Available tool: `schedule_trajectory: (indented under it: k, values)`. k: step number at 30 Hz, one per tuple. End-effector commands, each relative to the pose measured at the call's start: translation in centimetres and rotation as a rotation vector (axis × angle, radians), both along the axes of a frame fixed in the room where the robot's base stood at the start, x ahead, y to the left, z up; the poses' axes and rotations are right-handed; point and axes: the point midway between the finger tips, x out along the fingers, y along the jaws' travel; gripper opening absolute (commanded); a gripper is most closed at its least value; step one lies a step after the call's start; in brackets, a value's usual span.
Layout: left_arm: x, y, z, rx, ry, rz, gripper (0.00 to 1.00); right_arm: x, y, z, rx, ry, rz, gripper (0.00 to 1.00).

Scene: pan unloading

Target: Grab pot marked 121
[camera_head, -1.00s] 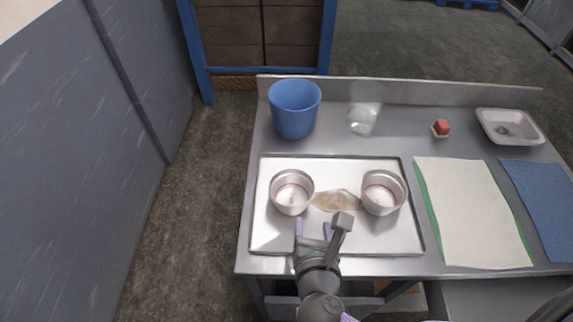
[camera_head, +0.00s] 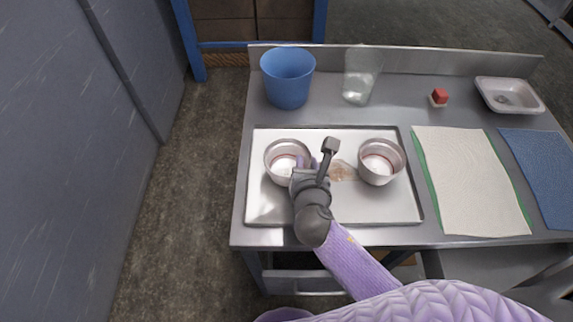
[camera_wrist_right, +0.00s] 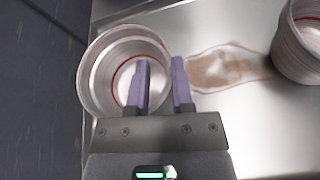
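Two round metal pots with red rings inside stand upright on a metal tray (camera_head: 255,205). The left pot (camera_head: 281,153) is partly covered by my right gripper (camera_head: 306,163); the right pot (camera_head: 381,161) is clear. No number is readable on either pot. In the right wrist view, the right gripper (camera_wrist_right: 160,62) is open. Its left finger reaches over the inside of the left pot (camera_wrist_right: 97,72), its right finger lies outside that pot's right wall. Contact cannot be told. The right pot (camera_wrist_right: 300,45) is at the right edge. My left gripper is not in view.
A brown stain (camera_head: 343,171) lies on the tray between the pots. Behind stand a blue bucket (camera_head: 288,80) and a clear glass (camera_head: 361,80). To the right are a red block (camera_head: 440,95), white dish (camera_head: 512,96), cream cloth (camera_head: 470,180) and blue cloth (camera_head: 545,170).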

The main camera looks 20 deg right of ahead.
Motion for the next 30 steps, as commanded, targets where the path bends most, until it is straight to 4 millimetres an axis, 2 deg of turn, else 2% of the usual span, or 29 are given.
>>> schedule_trajectory:
  k: [1, 3, 17, 20, 24, 27, 30]
  values:
    - [0.0, -0.1, 0.0, -0.001, -0.001, 0.001, 0.59, 0.0, 0.0, 0.0, 0.0, 0.001, -0.001, 0.15]
    - [0.0, -0.2, 0.0, -0.003, 0.0, 0.001, 0.59, 0.0, 0.0, 0.0, 0.0, 0.001, -0.001, 0.0]
    - [-0.2, -0.8, 0.1, -0.013, 0.004, 0.005, 0.59, 0.0, 0.0, 0.1, 0.0, 0.0, -0.001, 0.0]
    - [-0.1, -0.8, 1.2, -0.012, 0.003, 0.005, 0.59, 0.0, 0.0, 1.9, -0.001, -0.003, -0.001, 0.0]
    - [0.1, -0.6, 3.7, -0.009, -0.002, 0.004, 0.59, 0.0, 0.0, 6.2, 0.0, -0.005, 0.0, 0.0]
    - [0.2, -0.3, 4.8, -0.004, -0.004, 0.003, 0.59, 0.0, 0.0, 8.5, 0.0, -0.004, 0.0, 0.0]
    - [0.2, 0.0, 5.4, 0.001, -0.005, 0.002, 0.59, 0.0, 0.0, 9.8, 0.0, -0.003, -0.001, 0.0]
